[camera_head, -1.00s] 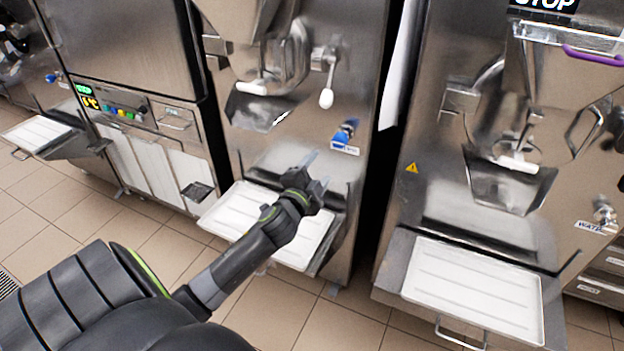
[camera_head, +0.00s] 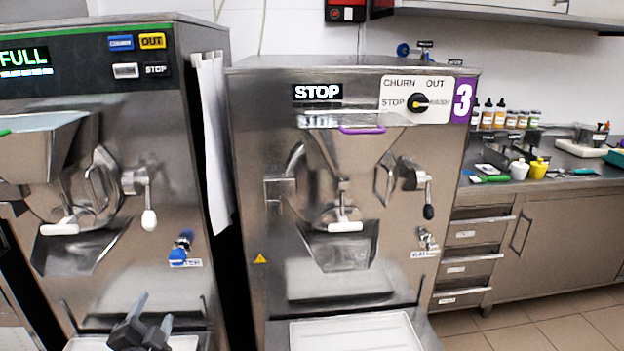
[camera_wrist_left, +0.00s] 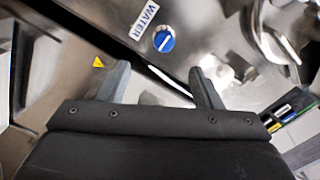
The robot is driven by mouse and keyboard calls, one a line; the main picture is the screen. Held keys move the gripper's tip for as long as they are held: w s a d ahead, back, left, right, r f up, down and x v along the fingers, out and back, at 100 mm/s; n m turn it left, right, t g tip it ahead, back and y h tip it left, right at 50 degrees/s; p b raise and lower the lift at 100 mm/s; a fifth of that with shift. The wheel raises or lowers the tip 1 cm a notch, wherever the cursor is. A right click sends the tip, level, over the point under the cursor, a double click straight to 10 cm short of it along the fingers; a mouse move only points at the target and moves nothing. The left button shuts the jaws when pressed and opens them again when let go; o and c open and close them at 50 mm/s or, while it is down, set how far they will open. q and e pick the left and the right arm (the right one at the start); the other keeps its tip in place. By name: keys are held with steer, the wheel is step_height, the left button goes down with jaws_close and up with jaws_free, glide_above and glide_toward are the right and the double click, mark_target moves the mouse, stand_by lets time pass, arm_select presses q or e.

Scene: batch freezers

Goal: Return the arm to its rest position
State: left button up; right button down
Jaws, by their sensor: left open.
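My left gripper (camera_head: 146,318) shows at the bottom left of the head view, in front of the lower part of the left batch freezer (camera_head: 110,200). Its two fingers stand apart with nothing between them. In the left wrist view the fingers (camera_wrist_left: 160,88) are also spread and empty, facing the steel front with the blue water tap (camera_wrist_left: 163,41). Most of my left arm is below the head view's edge. My right gripper is in neither view.
Batch freezer 3 (camera_head: 345,160) stands right of the left one, with a white tray (camera_head: 355,332) at its base. A white cloth or sheet (camera_head: 213,140) hangs between them. A counter (camera_head: 560,178) with bottles and small containers runs along the right. Floor (camera_head: 560,325) shows at lower right.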

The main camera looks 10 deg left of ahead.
arm_select(q)
steer(key=s+d+f+n+g, duration=0.2)
steer(key=s+f+n+g, duration=0.45)
steer(key=s+f, duration=0.55)
steer(key=s+d+f+n+g+h, duration=0.1)
steer(key=s+d+n+g, duration=0.2)
steer(key=s, duration=0.6)
steer(key=s+d+f+g+h, duration=0.15)
steer(key=s+d+g, duration=0.25)
steer(key=s, duration=0.5)
step_height(320, 180, down, 22)
steer(key=w+a, duration=0.1)
steer(key=s+f+g+h, duration=0.1)
steer(key=s+f+g, duration=0.1)
steer(key=s+f, duration=1.3)
steer(key=shift+s+d+f, duration=0.3)
steer(key=shift+d+f, duration=0.15)
steer(key=shift+f, duration=1.1)
